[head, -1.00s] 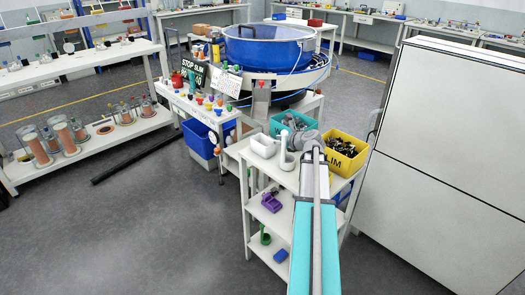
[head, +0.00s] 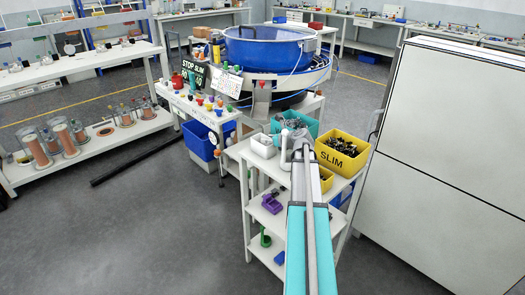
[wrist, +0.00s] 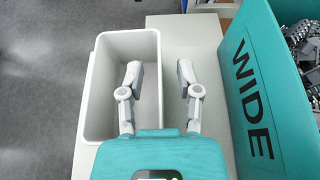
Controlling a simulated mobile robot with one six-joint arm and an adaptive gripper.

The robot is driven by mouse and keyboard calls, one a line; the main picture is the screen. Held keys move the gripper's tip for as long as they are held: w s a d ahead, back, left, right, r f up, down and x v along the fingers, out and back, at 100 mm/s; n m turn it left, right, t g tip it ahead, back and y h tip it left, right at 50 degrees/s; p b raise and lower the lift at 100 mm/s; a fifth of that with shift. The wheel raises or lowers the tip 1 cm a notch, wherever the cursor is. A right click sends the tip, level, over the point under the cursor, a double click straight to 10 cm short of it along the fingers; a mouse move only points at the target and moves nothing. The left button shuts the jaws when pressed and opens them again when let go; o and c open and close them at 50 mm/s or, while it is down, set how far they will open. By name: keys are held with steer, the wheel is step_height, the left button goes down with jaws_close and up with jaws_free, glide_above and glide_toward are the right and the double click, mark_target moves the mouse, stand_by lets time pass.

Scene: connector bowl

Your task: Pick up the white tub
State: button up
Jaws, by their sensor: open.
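The white tub (head: 263,150) stands on the top shelf of the white cart, left of the teal bin in the head view. In the wrist view the empty tub (wrist: 108,72) fills the left middle. My gripper (wrist: 160,72) is open with nothing between its fingers. Its left finger shows over the tub's inside and its right finger shows outside, beyond the tub's right wall. I cannot tell how far the fingertips are above the rim. In the head view my arm hides most of the gripper.
A teal bin (wrist: 250,120) marked WIDE, holding dark parts, stands close right of my gripper. A yellow bin (head: 340,157) marked SLIM stands further right. Bare cart top (wrist: 211,75) shows between tub and teal bin. A tall white cabinet (head: 450,150) stands at the right.

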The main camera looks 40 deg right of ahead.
stand_by(0.4)
jaws_close()
